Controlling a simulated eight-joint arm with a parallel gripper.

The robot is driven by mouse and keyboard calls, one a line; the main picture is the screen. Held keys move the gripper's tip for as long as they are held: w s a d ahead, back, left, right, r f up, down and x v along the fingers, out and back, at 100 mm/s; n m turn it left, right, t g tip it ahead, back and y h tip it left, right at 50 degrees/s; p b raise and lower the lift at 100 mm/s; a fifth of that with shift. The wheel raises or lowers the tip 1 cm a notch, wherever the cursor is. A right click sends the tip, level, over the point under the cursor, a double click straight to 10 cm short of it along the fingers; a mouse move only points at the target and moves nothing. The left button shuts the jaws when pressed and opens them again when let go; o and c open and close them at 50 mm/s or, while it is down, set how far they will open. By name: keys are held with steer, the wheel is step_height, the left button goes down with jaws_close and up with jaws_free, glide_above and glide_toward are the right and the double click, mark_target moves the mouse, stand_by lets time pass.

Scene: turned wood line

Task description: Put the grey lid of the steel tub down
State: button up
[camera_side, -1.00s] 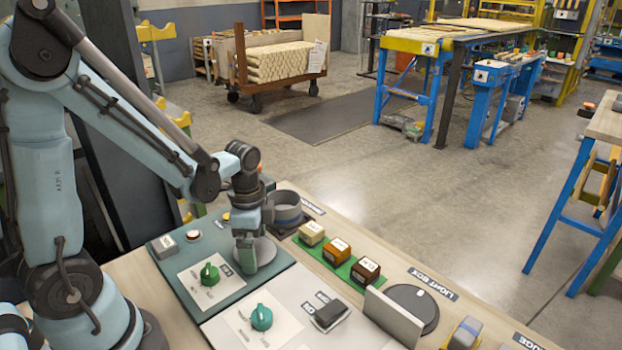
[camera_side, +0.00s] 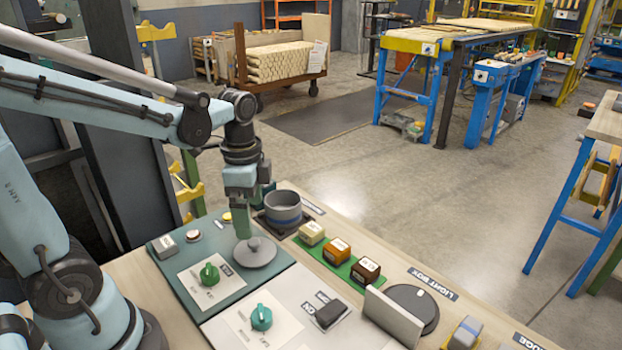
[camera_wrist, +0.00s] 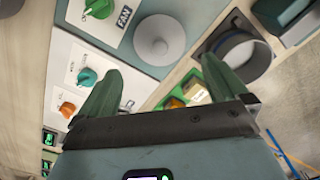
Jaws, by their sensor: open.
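The grey lid (camera_side: 255,252), a round disc with a small knob on top, lies flat on the teal panel (camera_side: 215,285). In the wrist view the lid (camera_wrist: 159,40) lies beyond my fingertips, with nothing covering it. The steel tub (camera_side: 284,209), a grey open-topped cylinder with a blue band, stands behind and to the right of the lid. The tub (camera_wrist: 237,55) also shows open in the wrist view. My gripper (camera_side: 241,233) is above the lid, pointing down, apart from the knob. Its green fingers are spread and empty in the wrist view (camera_wrist: 160,75).
Green rotary knobs (camera_side: 209,273) and a grey block (camera_side: 166,246) are on the panels near the lid. Several small labelled blocks (camera_side: 336,250) stand on a green strip to the right. An upright grey plate (camera_side: 393,317) and a dark round disc (camera_side: 412,305) are further right.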

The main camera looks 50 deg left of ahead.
steer(key=d+r+n+t, duration=0.3)
steer(key=d+n+t, duration=0.2)
steer(key=n+t, duration=0.2)
steer(key=shift+s+r+n, duration=0.35)
steer(key=shift+s+n, duration=0.05)
steer(key=shift+n, duration=0.6)
